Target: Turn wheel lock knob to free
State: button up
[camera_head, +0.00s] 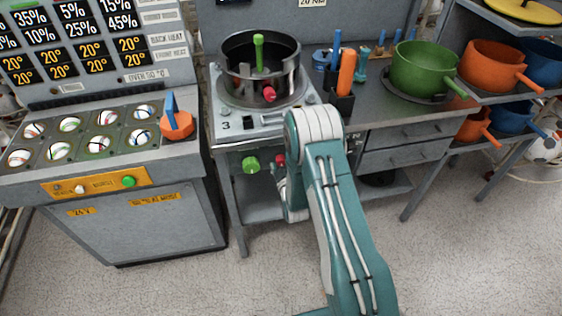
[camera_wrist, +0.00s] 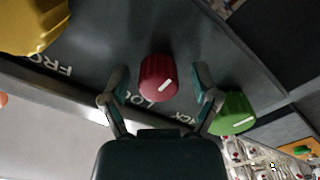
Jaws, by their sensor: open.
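A red knob (camera_wrist: 158,77) with a white pointer line sits on a dark panel in the wrist view. White lettering beside it is partly hidden by my gripper; the letters "LO" and "CK" show. The pointer slants toward the lower left of the knob. My gripper (camera_wrist: 161,80) is open, with one finger on each side of the red knob. I cannot tell whether the fingers touch it. In the head view the red knob (camera_head: 281,160) shows at the front of the machine, beside my arm, which hides most of my gripper.
A green knob (camera_wrist: 232,114) sits close to my right finger, and a yellow knob (camera_wrist: 32,25) is at the upper left. A control console (camera_head: 90,190) is at left; coloured pots (camera_head: 424,68) stand at right.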

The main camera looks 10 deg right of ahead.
grip_shut()
jog(key=shift+n, duration=0.4)
jog(key=n, duration=0.3)
jog(key=shift+f+n, duration=0.1)
jog(key=shift+n, duration=0.3)
jog(key=n, duration=0.9)
jog(key=shift+s, duration=0.1)
jog(key=n, duration=0.4)
jog(key=shift+f, duration=0.15)
jog(key=shift+n, duration=0.3)
